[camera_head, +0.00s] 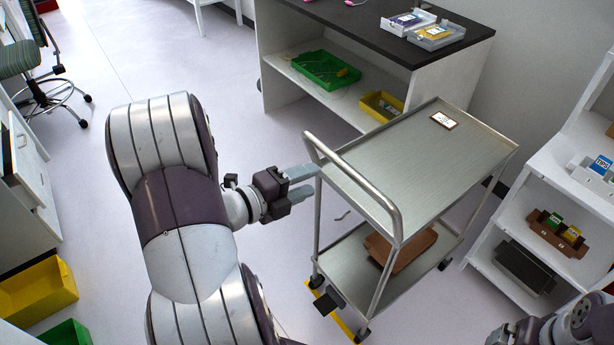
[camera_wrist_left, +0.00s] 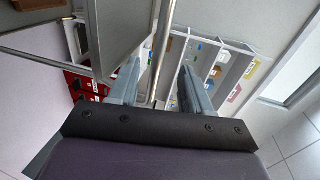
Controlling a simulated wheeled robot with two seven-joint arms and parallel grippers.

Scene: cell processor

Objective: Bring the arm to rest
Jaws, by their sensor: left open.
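My left arm comes up from the bottom of the head view. Its gripper (camera_head: 303,183) points right at the handle side of a metal cart (camera_head: 400,160). The two grey fingers are apart with nothing held between them, and the tips are close to the cart's handle (camera_head: 365,190). In the left wrist view the open fingers (camera_wrist_left: 158,90) also show, with a metal cart bar (camera_wrist_left: 160,50) appearing between them. I cannot tell whether they touch it. Part of my right arm (camera_head: 560,325) shows at the bottom right corner; its jaws cannot be made out.
The cart carries a small label (camera_head: 444,120) on top and a brown tray (camera_head: 400,248) below. A dark-topped bench (camera_head: 455,52) with green (camera_head: 325,70) and yellow bins (camera_head: 382,105) stands behind. White shelves (camera_head: 500,255) are at right.

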